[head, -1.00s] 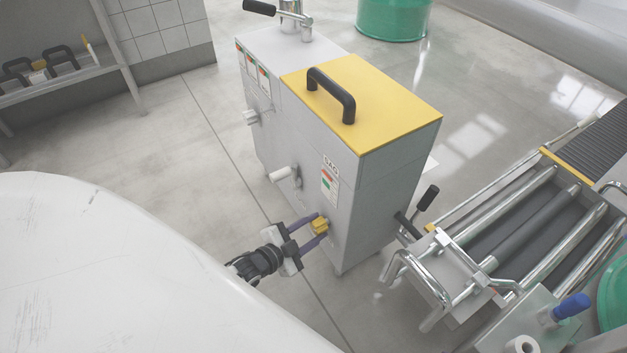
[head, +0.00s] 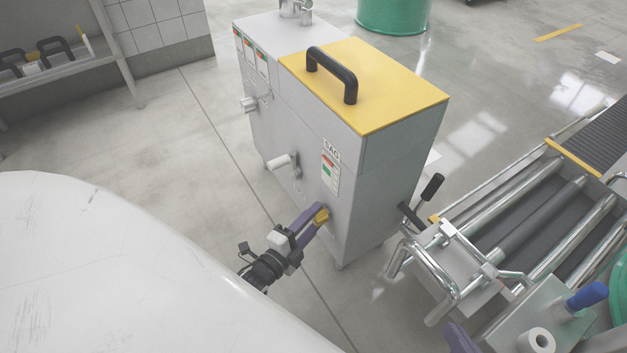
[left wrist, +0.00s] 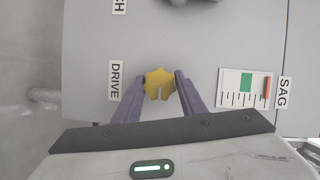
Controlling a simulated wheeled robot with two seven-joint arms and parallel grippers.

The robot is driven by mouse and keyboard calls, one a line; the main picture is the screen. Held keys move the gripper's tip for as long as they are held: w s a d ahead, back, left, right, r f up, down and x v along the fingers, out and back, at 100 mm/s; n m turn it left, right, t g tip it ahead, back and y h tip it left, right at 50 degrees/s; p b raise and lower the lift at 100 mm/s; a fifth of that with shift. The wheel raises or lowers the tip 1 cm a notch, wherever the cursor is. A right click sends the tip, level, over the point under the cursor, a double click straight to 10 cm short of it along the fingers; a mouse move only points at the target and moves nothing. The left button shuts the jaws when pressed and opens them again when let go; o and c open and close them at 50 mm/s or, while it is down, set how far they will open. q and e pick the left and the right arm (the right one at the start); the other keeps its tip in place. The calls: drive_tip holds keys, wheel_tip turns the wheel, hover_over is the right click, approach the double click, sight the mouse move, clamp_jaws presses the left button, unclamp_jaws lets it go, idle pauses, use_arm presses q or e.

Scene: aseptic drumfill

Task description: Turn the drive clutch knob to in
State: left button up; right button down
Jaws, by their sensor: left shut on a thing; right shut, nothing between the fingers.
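The yellow lobed drive clutch knob (head: 321,215) is low on the front of the grey machine cabinet (head: 390,180). In the left wrist view the knob (left wrist: 158,80) sits beside a "DRIVE" label (left wrist: 116,80), with a pale slot or mark at its lower edge. My left gripper (head: 317,219) is shut on the knob, its purple fingers (left wrist: 162,88) on either side of it. Which setting the knob points to cannot be read. Part of my right gripper (head: 460,338), a purple fingertip, shows at the bottom edge of the head view.
A "SAG" gauge (left wrist: 244,88) is right of the knob in the wrist view. A white-handled lever (head: 283,162) sticks out higher on the cabinet. A roller conveyor (head: 520,225) with metal bars and a black-handled lever (head: 430,190) stand to the right. Floor left of the cabinet is clear.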

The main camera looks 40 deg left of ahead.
use_arm(q)
drive_tip(key=shift+d, duration=0.15)
use_arm(e)
drive_tip(key=shift+a+r, duration=0.1)
drive_tip(key=shift+r, duration=0.25)
use_arm(q)
drive_tip(key=o, duration=1)
use_arm(e)
drive_tip(key=shift+f, duration=0.2)
